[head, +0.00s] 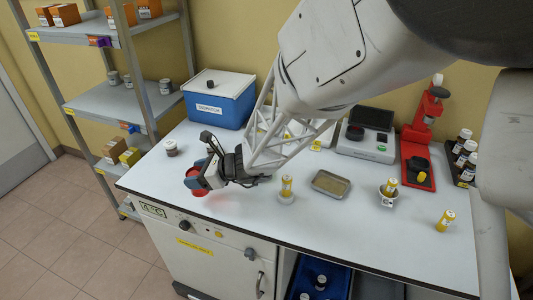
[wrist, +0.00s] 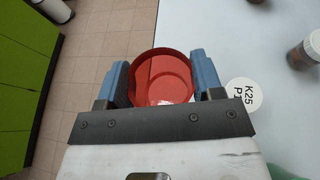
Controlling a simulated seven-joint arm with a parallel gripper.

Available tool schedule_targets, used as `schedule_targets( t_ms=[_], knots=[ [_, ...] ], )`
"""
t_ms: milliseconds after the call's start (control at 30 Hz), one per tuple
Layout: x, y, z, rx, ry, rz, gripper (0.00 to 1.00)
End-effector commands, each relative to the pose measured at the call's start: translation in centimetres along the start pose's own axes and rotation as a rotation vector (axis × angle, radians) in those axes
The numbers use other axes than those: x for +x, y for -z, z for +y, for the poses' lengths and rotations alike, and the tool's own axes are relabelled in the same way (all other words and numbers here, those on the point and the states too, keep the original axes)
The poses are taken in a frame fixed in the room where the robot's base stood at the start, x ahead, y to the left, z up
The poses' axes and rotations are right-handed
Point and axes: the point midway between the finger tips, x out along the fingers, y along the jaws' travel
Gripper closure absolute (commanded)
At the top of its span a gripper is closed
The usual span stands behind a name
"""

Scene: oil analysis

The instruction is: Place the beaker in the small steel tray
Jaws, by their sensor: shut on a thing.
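My gripper (head: 203,182) is low over the left front edge of the white bench. In the wrist view its two blue fingers (wrist: 160,68) are shut on the sides of a red round vessel, which appears to be the beaker (wrist: 165,80). In the head view the red beaker (head: 193,183) is partly hidden by the fingers. I cannot tell whether it touches the bench. The small steel tray (head: 330,184) lies on the bench to the right of my gripper, apart from it. It is shallow and nothing stands in it.
Right of the tray are a cup (head: 388,198) holding a yellow bottle and another yellow bottle (head: 445,221). A blue box (head: 219,98), a scale (head: 366,133) and a red stand (head: 420,150) are behind. A jar (head: 171,147) stands left.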

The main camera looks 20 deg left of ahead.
Motion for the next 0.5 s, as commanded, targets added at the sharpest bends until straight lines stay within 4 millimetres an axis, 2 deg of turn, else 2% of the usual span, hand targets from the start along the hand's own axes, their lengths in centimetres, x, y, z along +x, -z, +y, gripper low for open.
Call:
schedule_targets(
  t_ms=[267, 500],
  knots=[
    [-0.3, -0.8, 0.0, -0.002, 0.000, -0.001, 0.64],
    [-1.4, -3.4, 0.0, -0.003, 0.001, -0.001, 0.64]
  ],
)
